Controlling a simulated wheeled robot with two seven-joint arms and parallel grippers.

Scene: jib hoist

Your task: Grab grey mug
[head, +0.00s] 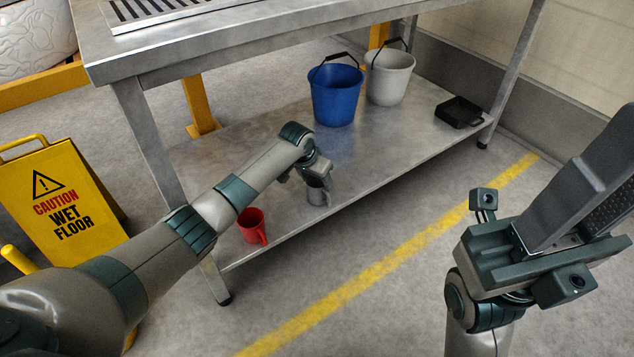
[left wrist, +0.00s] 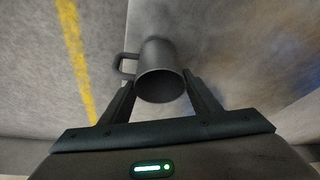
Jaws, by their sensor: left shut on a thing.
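The grey mug (head: 318,195) stands on the lower metal shelf near its front edge, in the head view. My left gripper (head: 310,178) reaches down to it and is shut on it. In the left wrist view the mug (left wrist: 159,72) is between the two fingers of my left gripper (left wrist: 160,95), with its open mouth towards the camera and its handle to the left. My right gripper (head: 580,185) is raised at the right of the head view, away from the shelf, holding nothing that I can see; its fingers overlap in view, so its opening is unclear.
A red mug (head: 252,226) stands on the shelf (head: 215,165) left of the grey mug. The tabletop (head: 200,45) hangs above. A wet floor sign (head: 62,205) stands left.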

